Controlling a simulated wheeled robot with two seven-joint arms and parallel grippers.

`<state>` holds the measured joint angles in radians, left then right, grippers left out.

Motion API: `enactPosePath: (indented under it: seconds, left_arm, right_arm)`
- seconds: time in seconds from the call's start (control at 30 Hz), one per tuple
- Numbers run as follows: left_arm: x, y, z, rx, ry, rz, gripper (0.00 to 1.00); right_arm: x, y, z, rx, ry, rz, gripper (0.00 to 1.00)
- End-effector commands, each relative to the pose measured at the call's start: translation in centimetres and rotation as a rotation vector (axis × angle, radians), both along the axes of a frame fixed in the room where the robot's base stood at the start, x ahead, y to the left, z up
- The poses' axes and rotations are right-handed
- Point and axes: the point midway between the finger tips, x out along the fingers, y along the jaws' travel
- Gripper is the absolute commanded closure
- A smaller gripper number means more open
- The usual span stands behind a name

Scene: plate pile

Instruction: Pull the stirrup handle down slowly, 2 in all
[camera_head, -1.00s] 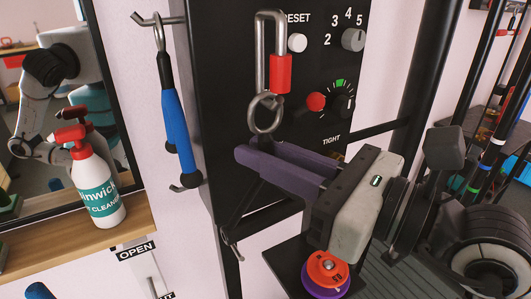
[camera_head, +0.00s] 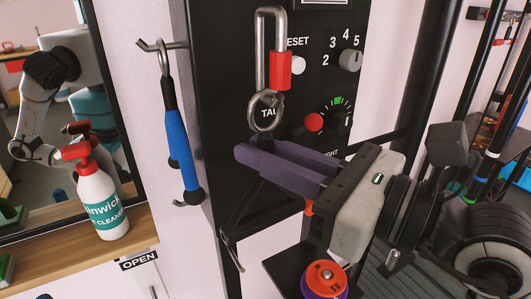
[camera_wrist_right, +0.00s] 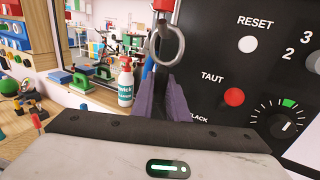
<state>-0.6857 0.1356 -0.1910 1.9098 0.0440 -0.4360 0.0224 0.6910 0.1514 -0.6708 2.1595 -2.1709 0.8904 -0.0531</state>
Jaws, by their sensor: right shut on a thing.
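The stirrup handle (camera_head: 240,210) hangs from a steel ring (camera_head: 263,112) under a carabiner with a red sleeve (camera_head: 279,70). Its black sides show below my fingers; its grip is mostly hidden. My right gripper (camera_head: 246,151) has purple fingers and is shut on the handle, just below the ring, in front of the black panel (camera_head: 222,90). In the right wrist view the purple fingers (camera_wrist_right: 165,103) point at the ring (camera_wrist_right: 166,45). A red lamp (camera_head: 314,122) sits beside the TAUT label. My left gripper is not in view.
A blue handle (camera_head: 180,150) hangs on a wall hook left of the panel. A spray bottle (camera_head: 98,203) stands on a wooden shelf before a mirror that reflects a grey arm. A dial (camera_head: 338,110) is on the panel. An orange and purple knob (camera_head: 326,278) is below.

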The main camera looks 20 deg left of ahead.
Motion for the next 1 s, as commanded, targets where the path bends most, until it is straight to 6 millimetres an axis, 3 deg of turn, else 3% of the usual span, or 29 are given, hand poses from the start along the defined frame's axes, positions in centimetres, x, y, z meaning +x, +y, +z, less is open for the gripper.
enactPosePath:
  seconds: [0.37, 0.63, 1.0]
  left_arm:
    - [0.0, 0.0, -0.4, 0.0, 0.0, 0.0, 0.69]
    - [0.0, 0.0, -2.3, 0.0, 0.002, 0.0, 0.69]
    - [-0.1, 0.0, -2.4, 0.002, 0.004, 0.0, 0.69]
  right_arm:
    - [0.0, 0.1, -0.9, -0.012, 0.007, 0.001, 1.0]
    - [0.0, 0.1, -3.2, -0.012, 0.008, 0.001, 1.0]
    - [0.0, 0.1, -3.2, -0.012, 0.007, 0.001, 1.0]
